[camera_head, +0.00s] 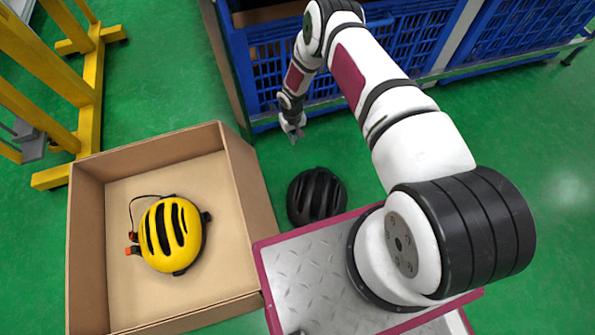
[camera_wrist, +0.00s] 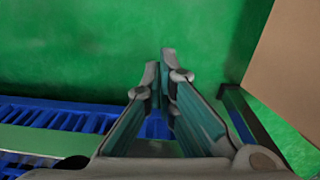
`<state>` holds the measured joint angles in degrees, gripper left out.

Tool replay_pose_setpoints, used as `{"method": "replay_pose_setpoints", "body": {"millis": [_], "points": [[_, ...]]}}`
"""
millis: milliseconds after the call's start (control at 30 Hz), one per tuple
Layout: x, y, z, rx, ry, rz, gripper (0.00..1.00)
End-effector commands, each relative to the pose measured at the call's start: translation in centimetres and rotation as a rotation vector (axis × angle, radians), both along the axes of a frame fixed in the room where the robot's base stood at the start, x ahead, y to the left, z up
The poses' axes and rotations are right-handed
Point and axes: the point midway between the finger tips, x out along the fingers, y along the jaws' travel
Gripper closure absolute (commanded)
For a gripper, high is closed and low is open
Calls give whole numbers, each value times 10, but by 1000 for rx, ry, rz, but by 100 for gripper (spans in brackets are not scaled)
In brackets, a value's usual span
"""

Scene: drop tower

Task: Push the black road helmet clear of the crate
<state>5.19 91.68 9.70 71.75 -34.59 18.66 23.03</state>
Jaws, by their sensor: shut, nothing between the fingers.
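The black road helmet (camera_head: 316,195) lies on the green floor just right of the cardboard crate, close to the crate's right wall and my base's front edge. The open cardboard crate (camera_head: 251,198) stands on the floor at the left. My gripper (camera_head: 294,138) is shut and empty, pointing down beyond the helmet, apart from it, near the blue bins. In the wrist view my gripper (camera_wrist: 160,62) shows its fingers together over green floor. The helmet is not seen in the wrist view.
A yellow helmet (camera_head: 172,233) with black vents lies inside the crate. Blue slatted bins (camera_head: 400,50) line the back behind my gripper. A yellow steel frame (camera_head: 90,95) stands at the left. Green floor (camera_head: 535,150) is free at the right.

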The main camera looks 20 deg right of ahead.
Motion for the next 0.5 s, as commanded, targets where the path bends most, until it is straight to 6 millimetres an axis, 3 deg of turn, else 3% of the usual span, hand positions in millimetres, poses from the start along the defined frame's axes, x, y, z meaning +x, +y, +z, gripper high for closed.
{"method": "replay_pose_setpoints", "body": {"millis": [33, 100, 500], "points": [[-8, 2, -21, 5, 7, -3, 100], [-14, 3, -37, 10, 11, -6, 100], [-23, 4, -89, 16, 17, -8, 100]]}}
